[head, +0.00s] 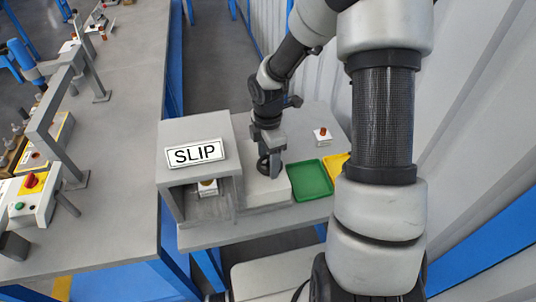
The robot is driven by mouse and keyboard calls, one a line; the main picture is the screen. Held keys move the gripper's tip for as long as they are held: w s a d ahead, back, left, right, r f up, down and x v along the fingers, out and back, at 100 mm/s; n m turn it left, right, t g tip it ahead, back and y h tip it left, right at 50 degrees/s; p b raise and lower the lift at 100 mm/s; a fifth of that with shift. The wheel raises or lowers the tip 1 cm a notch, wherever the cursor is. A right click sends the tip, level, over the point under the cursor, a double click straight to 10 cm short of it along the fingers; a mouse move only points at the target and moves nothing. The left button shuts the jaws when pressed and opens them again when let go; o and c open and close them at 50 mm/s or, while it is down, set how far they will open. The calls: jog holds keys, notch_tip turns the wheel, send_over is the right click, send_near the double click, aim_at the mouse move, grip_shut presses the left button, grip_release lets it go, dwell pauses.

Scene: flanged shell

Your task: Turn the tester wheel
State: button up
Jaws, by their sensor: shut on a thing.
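A green tray (310,181) and a yellow tray (336,165) lie right of the block. A small white box with an orange-red knob (323,137) stands behind them. A long grey bench (115,150) with a grey frame and control boxes runs along the left. A corrugated wall closes the right.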

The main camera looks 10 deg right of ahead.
aim_at(268, 164)
jog(key=shift+n, duration=0.5)
jog(key=o, duration=1)
jog(key=shift+o, duration=0.2)
jog(key=shift+r, duration=0.1)
notch_tip(268, 164, up, 17)
jog(key=p, duration=0.2)
jog(key=shift+r+p, duration=0.15)
jog(key=shift+p, duration=0.15)
